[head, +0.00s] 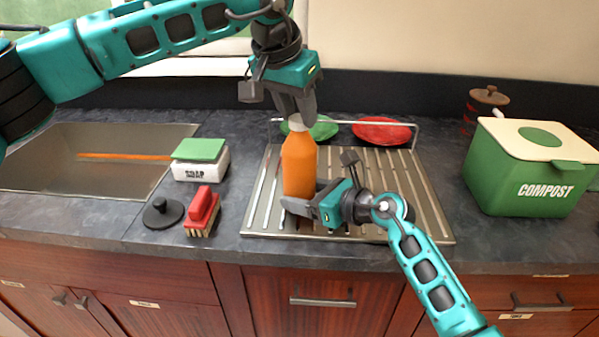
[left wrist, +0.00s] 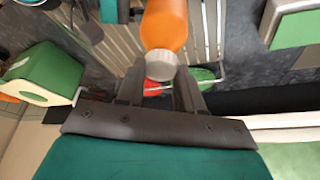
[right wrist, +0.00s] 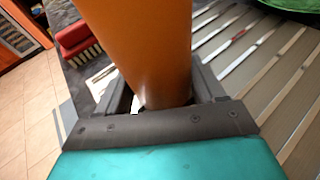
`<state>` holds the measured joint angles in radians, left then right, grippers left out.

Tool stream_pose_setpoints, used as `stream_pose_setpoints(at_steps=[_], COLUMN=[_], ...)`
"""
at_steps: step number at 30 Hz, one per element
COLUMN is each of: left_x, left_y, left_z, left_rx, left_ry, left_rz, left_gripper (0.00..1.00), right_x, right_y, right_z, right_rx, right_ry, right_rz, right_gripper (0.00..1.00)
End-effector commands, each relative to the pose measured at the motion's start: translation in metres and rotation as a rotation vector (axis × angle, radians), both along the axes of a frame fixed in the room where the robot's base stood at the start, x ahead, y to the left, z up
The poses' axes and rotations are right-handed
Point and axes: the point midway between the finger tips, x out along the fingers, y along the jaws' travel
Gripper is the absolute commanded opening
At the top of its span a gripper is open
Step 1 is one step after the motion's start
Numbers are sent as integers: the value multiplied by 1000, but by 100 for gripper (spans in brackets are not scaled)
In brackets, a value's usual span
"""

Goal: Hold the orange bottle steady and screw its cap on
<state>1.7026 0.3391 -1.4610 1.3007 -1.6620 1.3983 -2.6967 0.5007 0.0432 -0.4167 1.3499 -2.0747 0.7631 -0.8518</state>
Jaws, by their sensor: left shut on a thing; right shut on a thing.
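The orange bottle (head: 298,165) stands upright on the metal drying rack (head: 390,190). My right gripper (head: 305,204) is shut around the bottle's lower part from the right; the right wrist view shows the orange body (right wrist: 150,50) between its fingers. My left gripper (head: 297,112) points down from above and is shut on the pale cap (left wrist: 161,65) at the bottle's top. In the left wrist view the cap lies between the fingertips, in line with the bottle (left wrist: 166,25). In the head view the fingers partly hide the cap, and I cannot tell how far it is threaded.
Green (head: 318,128) and red (head: 382,131) plates lie behind the bottle on the rack. A green compost bin (head: 535,170) stands right.

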Motion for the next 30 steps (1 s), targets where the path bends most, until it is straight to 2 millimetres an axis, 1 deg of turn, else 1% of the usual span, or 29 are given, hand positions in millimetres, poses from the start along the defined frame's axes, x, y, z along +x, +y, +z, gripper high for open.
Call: stream_pose_setpoints(at_steps=[1, 7, 14, 16, 24, 27, 30], left_x=[-4, -3, -2, -2, -2, -1, -1], left_y=[-5, -4, -3, -3, -3, -3, -2], left_z=[-1, -1, 0, 0, 0, 0, 0], left_rx=[-5, -5, -4, -2, -3, -3, -4], left_ry=[7, 7, 4, 3, 0, 1, 0], left_rz=[-10, -8, 0, 27, 312, 380, 411], left_gripper=[38, 57, 58, 58, 58, 58, 58], right_x=[0, 0, 0, 0, -1, -1, -1], right_y=[0, 0, 1, 1, 1, 1, 1], right_z=[-1, -1, -1, -1, -1, -1, -1], right_rx=[1, -1, -1, -1, -2, -2, -2], right_ry=[5, 3, 2, 2, 1, 1, 1], right_rz=[-2, -1, 2, 2, 2, 2, 2], right_gripper=[14, 14, 14, 14, 14, 14, 14])
